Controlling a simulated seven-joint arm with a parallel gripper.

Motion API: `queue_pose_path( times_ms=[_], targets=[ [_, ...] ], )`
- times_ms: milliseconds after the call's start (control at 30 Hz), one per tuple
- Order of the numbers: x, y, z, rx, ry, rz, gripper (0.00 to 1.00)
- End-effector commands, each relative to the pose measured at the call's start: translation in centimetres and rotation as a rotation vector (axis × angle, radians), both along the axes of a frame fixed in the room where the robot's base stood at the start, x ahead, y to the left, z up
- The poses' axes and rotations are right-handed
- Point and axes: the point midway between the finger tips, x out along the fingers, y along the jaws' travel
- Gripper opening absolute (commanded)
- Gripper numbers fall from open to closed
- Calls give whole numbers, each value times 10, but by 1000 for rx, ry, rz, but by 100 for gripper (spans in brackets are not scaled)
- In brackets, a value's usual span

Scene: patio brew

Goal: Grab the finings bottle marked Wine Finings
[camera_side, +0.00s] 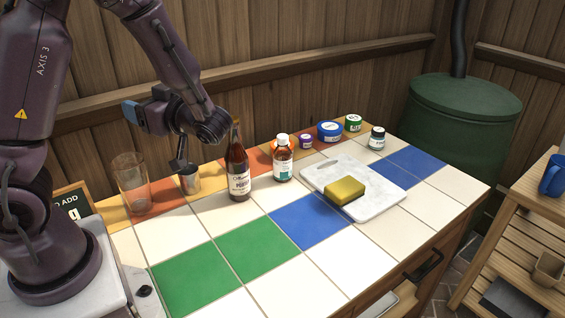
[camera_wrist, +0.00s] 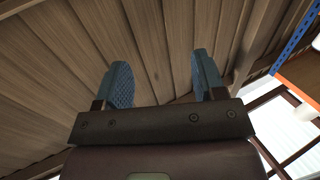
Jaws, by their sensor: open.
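No label can be read clearly enough here to find the words Wine Finings. A brown bottle with a white cap and pale label (camera_side: 283,165) stands upright on the tiled worktop in the side view. A taller dark bottle with a cream label (camera_side: 238,172) stands to its left. A small dark-capped jar with a pale label (camera_side: 376,140) stands at the back right. My gripper (camera_side: 131,112) is above the left part of the worktop, left of these bottles and apart from them. In the wrist view my gripper (camera_wrist: 163,80) is open, with nothing between its blue fingers.
A white board (camera_side: 382,197) carries a yellow sponge (camera_side: 345,190). Small tubs, including a blue one (camera_side: 330,131), line the back. The front tiles are clear. A wooden fence (camera_side: 300,50) stands behind.

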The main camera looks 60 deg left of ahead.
Motion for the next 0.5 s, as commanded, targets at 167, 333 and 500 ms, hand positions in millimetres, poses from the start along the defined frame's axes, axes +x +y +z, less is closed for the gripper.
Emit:
queue_pose_path(
  times_ms=[167, 333, 500],
  targets=[
    [51, 12, -2, 25, -48, -268, 64],
    [106, 12, 1, 37, -78, -554, 64],
    [166, -5, 2, 31, -74, -879, 64]
  ],
)
